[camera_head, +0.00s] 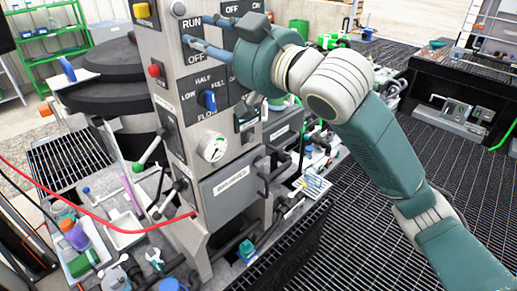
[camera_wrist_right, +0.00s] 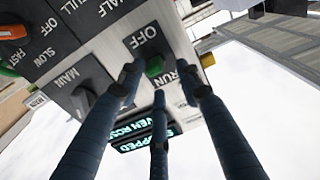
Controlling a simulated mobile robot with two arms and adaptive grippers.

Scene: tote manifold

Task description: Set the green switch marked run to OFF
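The green switch (camera_wrist_right: 155,66) sits on a dark plate marked OFF and RUN in the right wrist view. It stands between the two labels; I cannot tell its exact setting. My right gripper (camera_wrist_right: 158,82) has its dark blue fingers spread around the switch, two at the sides and one below. I see gaps between the fingertips and the switch, so it looks open. In the head view my right gripper (camera_head: 186,29) reaches in from the right to the plate marked RUN above and OFF below (camera_head: 203,70). There its fingers hide the switch. My left gripper is not in view.
The grey control panel (camera_head: 232,190) also bears a blue flow knob (camera_head: 210,101), a red knob (camera_head: 154,70), a yellow knob (camera_head: 142,10) and a round gauge (camera_head: 213,148). A lit display (camera_wrist_right: 140,131) shows near the fingers. Grated floor (camera_head: 455,160) lies right.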

